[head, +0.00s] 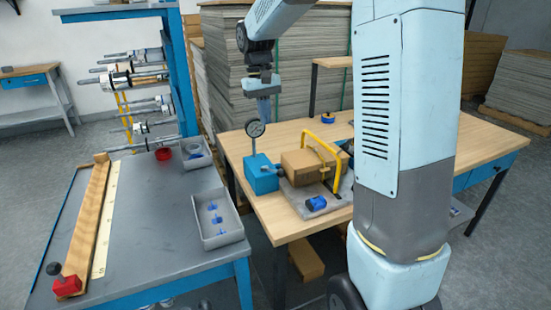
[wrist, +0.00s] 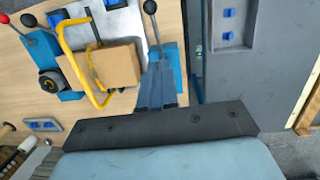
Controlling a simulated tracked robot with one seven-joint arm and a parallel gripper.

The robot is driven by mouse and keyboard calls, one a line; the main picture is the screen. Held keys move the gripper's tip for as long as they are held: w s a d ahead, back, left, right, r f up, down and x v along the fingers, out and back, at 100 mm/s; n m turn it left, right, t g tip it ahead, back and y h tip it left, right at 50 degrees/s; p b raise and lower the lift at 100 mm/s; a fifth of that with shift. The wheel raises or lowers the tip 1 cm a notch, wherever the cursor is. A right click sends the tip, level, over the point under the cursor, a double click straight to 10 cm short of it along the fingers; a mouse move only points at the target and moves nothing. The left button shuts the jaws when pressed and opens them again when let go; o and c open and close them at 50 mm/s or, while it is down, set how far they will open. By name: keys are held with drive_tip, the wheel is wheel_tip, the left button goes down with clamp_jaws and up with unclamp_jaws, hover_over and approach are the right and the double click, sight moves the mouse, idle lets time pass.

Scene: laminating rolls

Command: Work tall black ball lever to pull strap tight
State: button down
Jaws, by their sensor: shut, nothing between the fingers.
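The tall lever (wrist: 153,28) with a black ball on top rises from a blue block in the wrist view. In the head view, a thin upright rod with a round dark top (head: 255,129) stands on the blue block (head: 262,178), left of the cardboard box. My gripper (head: 264,118) is just above that top, pointing down, shut and empty. In the wrist view my gripper (wrist: 160,68) overlaps the block and the lever's lower part; contact cannot be told. The cardboard box (head: 306,165) sits on a grey plate, with a yellow hoop (head: 336,172) over it. I cannot make out the strap clearly.
A red-ball lever (wrist: 29,20) and a dark round part (wrist: 50,81) are on the hoop's far side in the wrist view. A grey workbench (head: 150,215) with a tray (head: 216,240) stands left. Cardboard stacks (head: 228,90) stand behind the wooden table (head: 300,228).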

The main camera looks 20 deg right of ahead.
hover_over(272, 170)
drive_tip(key=a, duration=0.1)
wheel_tip(272, 170, down, 10)
drive_tip(key=shift+s+d+f, duration=0.3)
drive_tip(key=shift+s+f, duration=0.25)
drive_tip(key=shift+s, duration=0.35)
drive_tip(key=shift+s+d+f, duration=0.25)
drive_tip(key=shift+s+f, duration=0.25)
drive_tip(key=shift+s, duration=0.35)
drive_tip(key=shift+a, duration=0.15)
